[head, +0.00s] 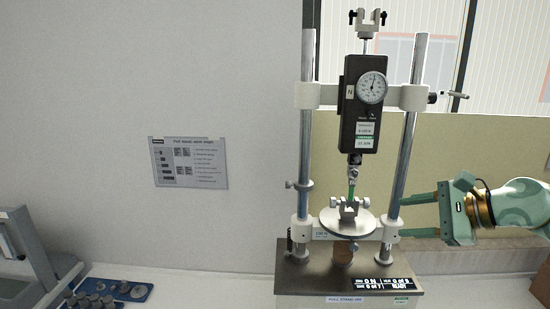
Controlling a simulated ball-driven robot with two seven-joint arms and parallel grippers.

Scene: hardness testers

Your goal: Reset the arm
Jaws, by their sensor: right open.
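My right gripper (405,216) reaches in from the right edge with its two fingers pointing left. The fingers are apart, one above the other, with nothing visible between them. Their tips are close to the right post (405,150) of the pull stand; I cannot tell whether they touch it. The right arm (515,205) is bent in at the right edge. My left gripper is not in view.
The pull stand's dark base (345,292) rests on the white bench (200,290). It carries a force gauge (363,105) and a round plate (330,222) with a small clamp (349,205). A blue tray (138,291) of metal pieces and a grey device (30,255) are left. The bench between is clear.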

